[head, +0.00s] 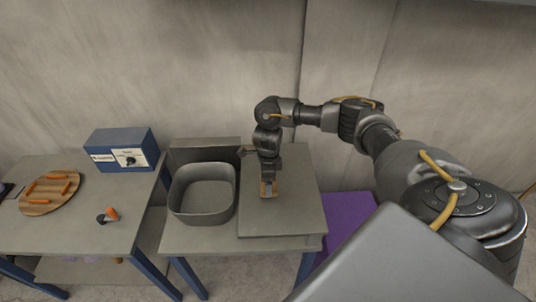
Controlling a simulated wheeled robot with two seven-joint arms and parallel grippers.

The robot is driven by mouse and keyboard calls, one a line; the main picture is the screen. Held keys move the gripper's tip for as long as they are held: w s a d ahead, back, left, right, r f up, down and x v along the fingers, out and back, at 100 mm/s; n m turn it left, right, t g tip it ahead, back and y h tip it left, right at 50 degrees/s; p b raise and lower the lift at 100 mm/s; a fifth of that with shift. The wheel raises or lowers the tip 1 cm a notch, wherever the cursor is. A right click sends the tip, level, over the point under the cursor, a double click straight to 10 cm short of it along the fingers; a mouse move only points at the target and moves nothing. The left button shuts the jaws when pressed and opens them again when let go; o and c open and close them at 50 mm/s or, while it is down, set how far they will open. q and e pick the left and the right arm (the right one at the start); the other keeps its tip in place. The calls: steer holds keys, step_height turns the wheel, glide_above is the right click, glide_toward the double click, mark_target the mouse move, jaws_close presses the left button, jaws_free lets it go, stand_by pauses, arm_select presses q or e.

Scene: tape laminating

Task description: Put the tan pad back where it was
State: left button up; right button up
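The tan pad (264,189) is small and shows at the tip of my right gripper (268,191), between its fingers. My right gripper points down over the grey raised slab (292,213) on the right part of the middle table. The fingers appear closed on the pad. The gripper hides part of the pad, and I cannot tell whether the pad touches the slab. My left gripper is not in view.
A grey open bin (204,214) stands just left of the slab. On the left table are a blue box with a dial (123,150), a round wooden board (40,207) with several orange pieces, and an orange-handled tool (109,215). The slab's front is clear.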

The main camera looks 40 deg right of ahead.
steer(key=shift+d+f+p, duration=0.2)
steer(key=shift+f+p, duration=0.15)
steer(key=shift+f, duration=1.45)
steer(key=o, duration=0.8)
step_height(320, 180, up, 12)
steer(key=shift+r, duration=0.1)
